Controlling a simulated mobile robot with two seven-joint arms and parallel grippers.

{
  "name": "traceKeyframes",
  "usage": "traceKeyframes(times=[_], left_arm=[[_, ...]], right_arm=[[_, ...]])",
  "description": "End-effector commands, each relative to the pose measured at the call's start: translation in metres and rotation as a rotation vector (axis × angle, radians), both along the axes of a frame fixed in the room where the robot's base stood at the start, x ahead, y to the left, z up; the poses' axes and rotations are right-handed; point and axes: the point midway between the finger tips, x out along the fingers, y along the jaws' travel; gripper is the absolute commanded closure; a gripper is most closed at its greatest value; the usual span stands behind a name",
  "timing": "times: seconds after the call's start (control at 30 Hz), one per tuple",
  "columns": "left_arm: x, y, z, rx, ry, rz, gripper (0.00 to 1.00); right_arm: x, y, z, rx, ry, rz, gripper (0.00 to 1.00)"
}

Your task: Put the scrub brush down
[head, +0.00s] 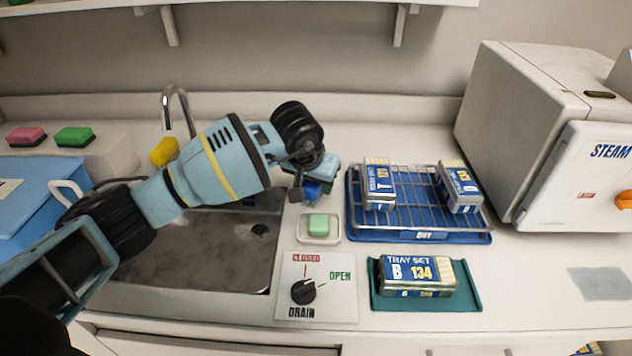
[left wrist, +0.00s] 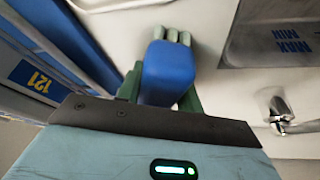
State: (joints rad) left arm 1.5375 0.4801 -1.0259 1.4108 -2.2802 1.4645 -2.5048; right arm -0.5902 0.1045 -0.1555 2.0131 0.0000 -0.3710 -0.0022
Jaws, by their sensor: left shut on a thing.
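The scrub brush (head: 312,188) shows as a small blue piece under my left gripper (head: 314,178) in the head view, mostly hidden by the gripper. It is behind the soap dish, between the sink and the drying rack. In the left wrist view the blue body of the brush (left wrist: 168,75) sits between the two greenish fingers of my left gripper (left wrist: 162,95), which is shut on it. Pale ends stick out beyond it, over the white counter. I cannot tell whether the brush touches the counter. My right gripper is not in view.
The steel sink (head: 200,265) lies left, with a faucet (head: 178,108) behind. A soap dish (head: 319,238) with green soap (head: 318,224) stands in front. The blue drying rack (head: 420,237) holds two boxes on the right. A drain knob panel (head: 335,305) is nearer.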

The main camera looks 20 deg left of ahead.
Motion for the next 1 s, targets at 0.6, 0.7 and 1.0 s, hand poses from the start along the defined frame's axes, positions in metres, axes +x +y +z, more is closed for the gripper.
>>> traceKeyframes(times=[0.6,0.7,1.0], left_arm=[[-0.003,0.006,-0.015,0.013,0.023,0.009,0.42],[-0.003,0.006,-0.015,0.015,0.024,0.011,0.42],[-0.007,0.006,0.011,0.012,0.017,0.009,0.42]], right_arm=[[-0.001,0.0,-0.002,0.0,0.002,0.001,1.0],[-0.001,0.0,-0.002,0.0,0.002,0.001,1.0],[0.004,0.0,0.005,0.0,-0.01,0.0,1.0]])
